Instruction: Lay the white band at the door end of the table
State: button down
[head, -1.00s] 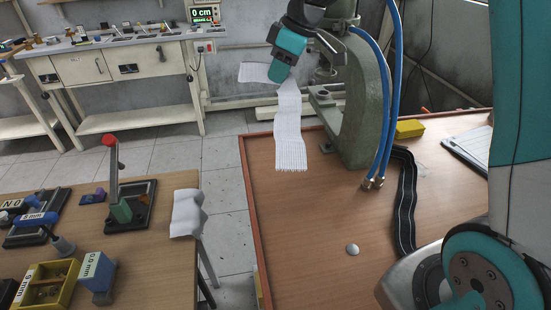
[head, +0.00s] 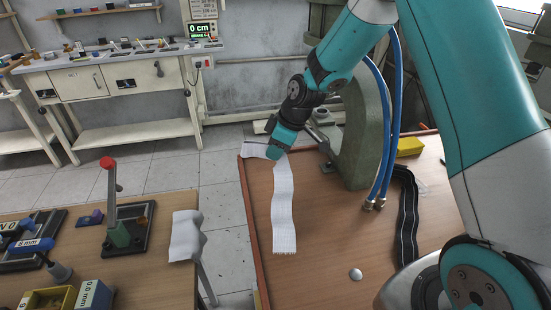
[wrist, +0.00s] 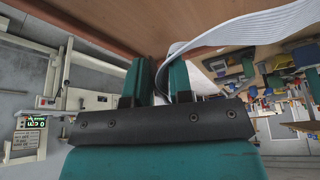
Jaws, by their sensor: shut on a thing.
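The white band (head: 284,215) is a long ribbed strip. In the head view it runs from my gripper (head: 277,152) toward the front over the brown table (head: 325,235), near its left edge. A shorter piece sticks out left of the gripper, at the table's far left corner. I cannot tell how much of the band touches the table top. My gripper points down and is shut on the band. In the wrist view the band (wrist: 235,36) curves away to the right from the fingers (wrist: 157,82). The pinched part is mostly hidden.
A black striped band (head: 407,215), a yellow block (head: 409,146) and a small pale disc (head: 355,274) are on the table. A second table (head: 150,275) with fixtures stands left, across a gap.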

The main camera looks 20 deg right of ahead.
aim_at(271, 168)
jog(key=shift+f, duration=1.8)
jog(key=shift+f, duration=0.2)
jog(key=c, duration=1)
grip_release()
jog(key=shift+r, duration=0.15)
